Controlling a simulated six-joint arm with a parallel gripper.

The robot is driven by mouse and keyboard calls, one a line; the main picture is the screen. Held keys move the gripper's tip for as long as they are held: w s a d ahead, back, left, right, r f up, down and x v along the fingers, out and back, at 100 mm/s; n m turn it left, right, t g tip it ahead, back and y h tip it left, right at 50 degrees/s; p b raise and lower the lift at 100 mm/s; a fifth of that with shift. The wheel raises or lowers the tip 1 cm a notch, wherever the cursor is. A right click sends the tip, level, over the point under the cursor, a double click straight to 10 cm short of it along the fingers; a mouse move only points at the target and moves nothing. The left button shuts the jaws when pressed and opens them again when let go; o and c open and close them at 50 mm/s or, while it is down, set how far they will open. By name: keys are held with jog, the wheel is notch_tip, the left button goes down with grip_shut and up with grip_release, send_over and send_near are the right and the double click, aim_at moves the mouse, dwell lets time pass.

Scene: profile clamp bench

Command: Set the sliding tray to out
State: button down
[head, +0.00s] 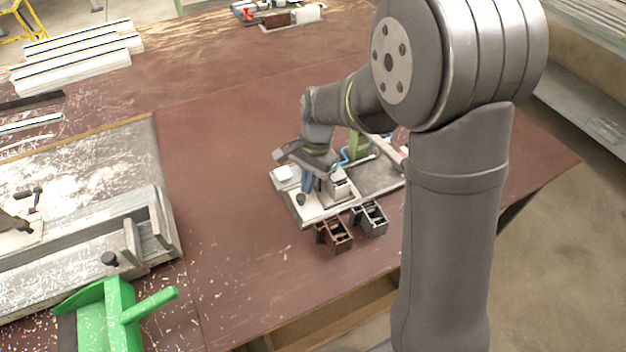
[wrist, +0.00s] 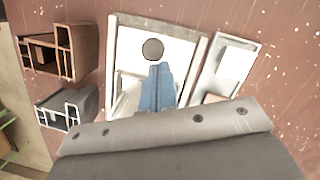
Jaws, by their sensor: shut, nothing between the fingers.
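The sliding tray (wrist: 183,52) is a white plate with a dark round knob (wrist: 152,49), set between pale rails in the wrist view. In the head view the knob (head: 301,199) stands at the near left end of the clamp fixture (head: 378,182). My gripper (wrist: 157,68) has blue fingers, shut together and empty. In the wrist view the fingertips are just below the knob and overlap its lower edge; whether they touch it I cannot tell. In the head view my gripper (head: 306,190) is just above and beside the knob. My wrist hides part of the fixture.
A brown profile piece (head: 338,236) and a grey one (head: 371,219) stand beside the fixture's near side. A small pale block (head: 285,177) is at its left. A green clamp (head: 110,315) and a metal bed (head: 80,255) are far left. The brown table between is clear.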

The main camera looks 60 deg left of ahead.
jog(key=shift+s, duration=0.2)
jog(key=v, duration=1)
jog(key=shift+w, duration=0.15)
send_near(314, 187)
jog(key=s+f, duration=0.1)
jog(key=s+d+f, duration=0.1)
jog(key=s+f, duration=0.1)
jog(key=s+d+f, duration=0.1)
jog(key=f, duration=0.1)
jog(key=shift+s, duration=0.3)
